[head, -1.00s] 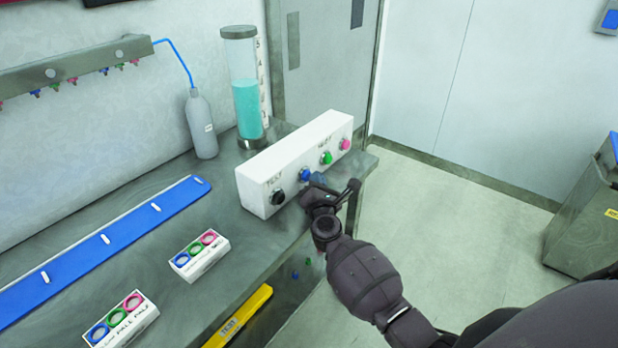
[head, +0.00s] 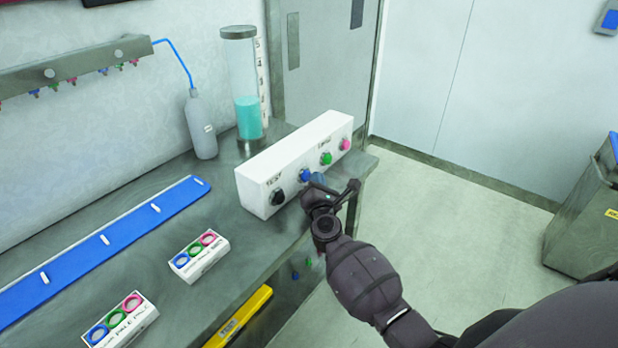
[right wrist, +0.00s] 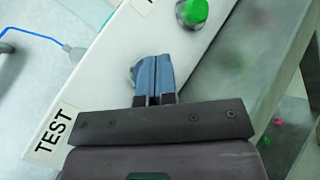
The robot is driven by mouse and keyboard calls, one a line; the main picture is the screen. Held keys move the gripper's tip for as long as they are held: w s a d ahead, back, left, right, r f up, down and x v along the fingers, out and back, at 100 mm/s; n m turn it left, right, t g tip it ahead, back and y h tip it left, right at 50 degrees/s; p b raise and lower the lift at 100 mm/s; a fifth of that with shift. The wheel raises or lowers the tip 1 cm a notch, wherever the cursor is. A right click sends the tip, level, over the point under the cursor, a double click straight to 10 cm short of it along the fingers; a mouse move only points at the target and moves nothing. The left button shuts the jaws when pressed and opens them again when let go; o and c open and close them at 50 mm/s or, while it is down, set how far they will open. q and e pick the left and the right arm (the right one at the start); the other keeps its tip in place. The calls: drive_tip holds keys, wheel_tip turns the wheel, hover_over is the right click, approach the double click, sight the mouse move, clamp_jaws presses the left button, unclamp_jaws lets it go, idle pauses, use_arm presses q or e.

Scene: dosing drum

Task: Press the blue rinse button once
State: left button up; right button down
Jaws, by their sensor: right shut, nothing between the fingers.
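The blue rinse button (head: 304,175) is on the sloped front of a white button box (head: 262,170), between a black knob marked TEST and a green button. My right gripper (head: 317,181) is shut and empty, its tips right at the blue button. In the right wrist view the shut blue-grey fingers (right wrist: 154,74) cover most of the button, and only a metallic rim edge shows beside them. Whether they touch it or press it in I cannot tell. My left gripper is not in view.
The black knob (head: 278,197), green button (head: 326,158) and pink button (head: 345,144) share the box front. A clear cylinder (head: 248,85) with teal liquid and a grey bottle (head: 201,125) stand behind. A blue strip (head: 110,240) and two ring holders lie on the bench left.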

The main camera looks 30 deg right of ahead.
drive_tip(key=shift+s+d, duration=0.25)
drive_tip(key=shift+s, duration=0.4)
drive_tip(key=shift+s, duration=0.1)
drive_tip(key=s, duration=0.1)
drive_tip(key=s+d, duration=0.1)
drive_tip(key=s, duration=0.1)
drive_tip(key=s+d, duration=0.1)
drive_tip(key=shift+s, duration=0.2)
idle(0.8)
drive_tip(key=s+a+f+m+g+y, duration=0.2)
drive_tip(key=s+a+f+m, duration=0.1)
drive_tip(key=s+f+m, duration=0.2)
drive_tip(key=s+a+f+m+g+y, duration=0.2)
drive_tip(key=s+f+m, duration=0.4)
drive_tip(key=s+m, duration=0.4)
drive_tip(key=s+a+f+m+g+y, duration=0.2)
drive_tip(key=s+a+f+m, duration=0.3)
drive_tip(key=s, duration=0.8)
drive_tip(key=a+m+y, duration=0.1)
drive_tip(key=m, duration=0.2)
drive_tip(key=shift+s+f+g, duration=0.25)
drive_tip(key=shift+g, duration=0.15)
